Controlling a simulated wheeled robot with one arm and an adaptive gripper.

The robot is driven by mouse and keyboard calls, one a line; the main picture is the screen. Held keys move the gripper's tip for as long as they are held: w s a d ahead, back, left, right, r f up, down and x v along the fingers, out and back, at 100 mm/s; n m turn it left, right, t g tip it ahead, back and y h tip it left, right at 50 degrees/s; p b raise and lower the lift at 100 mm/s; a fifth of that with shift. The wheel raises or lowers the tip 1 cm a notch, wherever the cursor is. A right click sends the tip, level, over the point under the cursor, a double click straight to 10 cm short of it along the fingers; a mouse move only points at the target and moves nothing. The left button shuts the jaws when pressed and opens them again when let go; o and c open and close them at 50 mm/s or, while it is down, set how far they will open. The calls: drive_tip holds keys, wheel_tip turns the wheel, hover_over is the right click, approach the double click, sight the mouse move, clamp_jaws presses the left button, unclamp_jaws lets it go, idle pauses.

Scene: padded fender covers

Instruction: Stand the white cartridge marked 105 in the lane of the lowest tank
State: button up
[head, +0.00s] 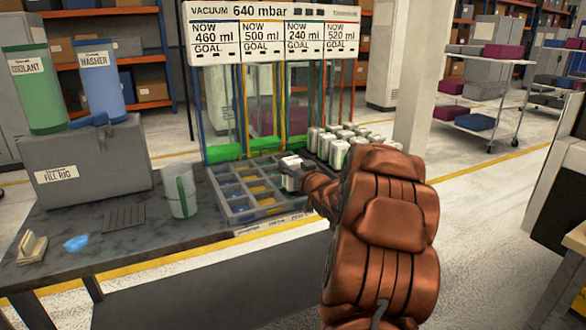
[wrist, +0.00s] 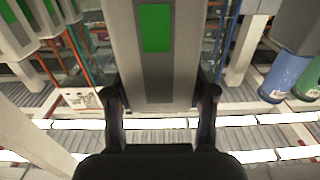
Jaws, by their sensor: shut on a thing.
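My gripper (head: 301,182) is shut on a white cartridge (head: 289,174) and holds it upright over the right part of the tray. In the wrist view the cartridge (wrist: 155,60), with a green patch, sits between the two fingers (wrist: 162,105); its marking cannot be read. The divided grey tray (head: 262,213) has blue and yellow compartments in lanes below the tanks. The sign (head: 272,30) reads 460, 500, 240 and 520 ml from left to right, so the third tank (head: 298,100) is lowest. My arm hides the tray's right end, and whether the cartridge touches the tray cannot be told.
Several white cartridges (head: 340,152) stand close together right of the tray. The bench front (head: 190,240) is mostly clear.

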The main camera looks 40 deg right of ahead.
drive_tip(key=shift+f, duration=0.45)
drive_tip(key=shift+f, duration=0.15)
drive_tip(key=o, duration=1.3)
drive_tip(key=shift+v, duration=6)
